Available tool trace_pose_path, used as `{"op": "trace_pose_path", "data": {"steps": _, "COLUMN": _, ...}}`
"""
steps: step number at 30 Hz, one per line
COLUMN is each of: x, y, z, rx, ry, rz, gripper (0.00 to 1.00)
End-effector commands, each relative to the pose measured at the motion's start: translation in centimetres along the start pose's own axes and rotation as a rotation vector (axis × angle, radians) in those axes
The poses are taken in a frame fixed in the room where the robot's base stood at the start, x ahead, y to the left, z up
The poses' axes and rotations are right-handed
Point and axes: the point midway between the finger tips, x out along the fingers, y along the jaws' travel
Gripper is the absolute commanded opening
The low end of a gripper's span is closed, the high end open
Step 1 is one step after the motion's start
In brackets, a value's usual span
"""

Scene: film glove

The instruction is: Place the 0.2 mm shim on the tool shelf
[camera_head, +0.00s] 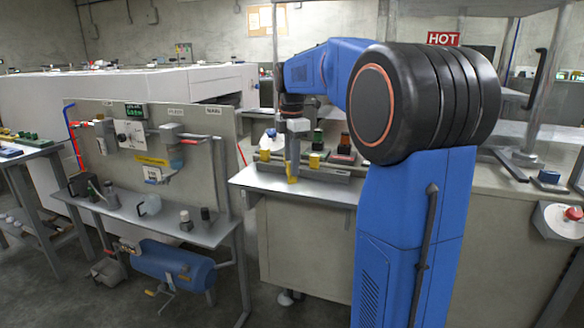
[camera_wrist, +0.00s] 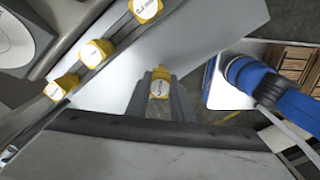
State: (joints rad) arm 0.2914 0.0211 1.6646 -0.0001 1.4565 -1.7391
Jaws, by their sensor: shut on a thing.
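My gripper (camera_head: 292,172) is shut on a yellow-headed shim (camera_wrist: 160,84) and points down at the front of the workbench. The held shim also shows as a yellow piece (camera_head: 292,179) in the head view. Its label is too small to read. In the wrist view my two grey fingers (camera_wrist: 160,102) stand on either side of it. More yellow-headed pieces (camera_wrist: 97,51) sit in a row on a metal rail beside it, apart from the gripper. I cannot tell which surface is the tool shelf; a metal ledge (camera_head: 320,193) runs along the bench front, below the gripper.
Dark and coloured blocks (camera_head: 342,150) stand on the bench rail behind my gripper. To the left, a panel stand (camera_head: 196,150) has a lower metal shelf (camera_head: 210,236) with bottles and a jug, above a blue tank (camera_head: 175,265). A HOT sign (camera_head: 443,39) hangs at the right.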

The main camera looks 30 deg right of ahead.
Motion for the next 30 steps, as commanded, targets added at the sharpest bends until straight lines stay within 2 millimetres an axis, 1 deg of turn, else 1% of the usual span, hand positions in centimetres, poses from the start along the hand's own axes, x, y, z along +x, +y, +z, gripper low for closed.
{"op": "trace_pose_path", "data": {"steps": 1, "x": 0.6, "y": 0.0, "z": 0.0, "rx": 0.0, "ry": 0.0, "rz": -0.001, "gripper": 0.0}}
{"op": "trace_pose_path", "data": {"steps": 3, "x": 0.9, "y": 0.0, "z": 0.0, "rx": 0.0, "ry": 0.0, "rz": 0.001, "gripper": 0.0}}
{"op": "trace_pose_path", "data": {"steps": 13, "x": 1.1, "y": 0.0, "z": 0.0, "rx": 0.0, "ry": 0.0, "rz": 0.0, "gripper": 0.0}}
{"op": "trace_pose_path", "data": {"steps": 14, "x": 1.2, "y": 0.0, "z": 0.0, "rx": 0.0, "ry": 0.0, "rz": 0.0, "gripper": 0.23}}
{"op": "trace_pose_path", "data": {"steps": 15, "x": 1.1, "y": 0.0, "z": 0.0, "rx": 0.0, "ry": 0.0, "rz": 0.0, "gripper": 0.33}}
{"op": "trace_pose_path", "data": {"steps": 16, "x": 1.1, "y": 0.0, "z": 0.0, "rx": 0.0, "ry": 0.0, "rz": 0.0, "gripper": 0.39}}
{"op": "trace_pose_path", "data": {"steps": 26, "x": 1.0, "y": 0.0, "z": 0.0, "rx": 0.0, "ry": 0.0, "rz": 0.001, "gripper": 0.39}}
{"op": "trace_pose_path", "data": {"steps": 30, "x": -0.1, "y": 0.1, "z": 0.0, "rx": 0.0, "ry": 0.0, "rz": 0.002, "gripper": 0.39}}
